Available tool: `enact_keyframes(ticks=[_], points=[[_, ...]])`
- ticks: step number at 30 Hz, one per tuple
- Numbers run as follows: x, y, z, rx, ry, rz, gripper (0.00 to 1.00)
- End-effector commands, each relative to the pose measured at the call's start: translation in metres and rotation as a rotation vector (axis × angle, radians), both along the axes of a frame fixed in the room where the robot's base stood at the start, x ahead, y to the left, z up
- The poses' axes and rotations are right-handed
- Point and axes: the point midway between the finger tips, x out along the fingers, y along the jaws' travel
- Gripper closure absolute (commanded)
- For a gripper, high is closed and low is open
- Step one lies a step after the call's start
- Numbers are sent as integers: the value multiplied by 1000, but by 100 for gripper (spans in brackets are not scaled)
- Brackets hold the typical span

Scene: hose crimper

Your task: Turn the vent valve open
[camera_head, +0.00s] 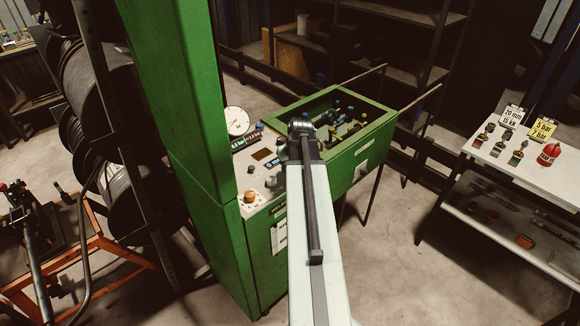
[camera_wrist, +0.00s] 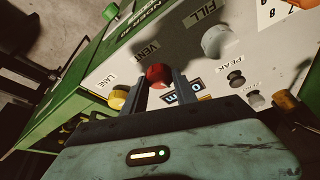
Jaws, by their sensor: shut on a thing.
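The vent valve is a red knob (camera_wrist: 158,74) beside the printed word VENT on the light panel (camera_wrist: 185,55) in the wrist view. My gripper (camera_wrist: 160,80) is shut on this knob, with one dark finger on each side of it. The knob's far side and the panel under the fingers are partly hidden. In the head view my arm reaches over the panel of the green machine (camera_head: 185,130), and it covers the red knob and my fingertips there.
A green bin (camera_head: 345,158) of fittings is beyond the panel. A white table (camera_head: 490,155) stands right.

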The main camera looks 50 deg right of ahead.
Motion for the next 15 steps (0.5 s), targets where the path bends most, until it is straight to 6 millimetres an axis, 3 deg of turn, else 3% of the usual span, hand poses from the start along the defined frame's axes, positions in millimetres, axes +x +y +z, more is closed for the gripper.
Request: enact_keyframes(ticks=[15], points=[[1, 2, 0, 2, 1, -331, 100]])
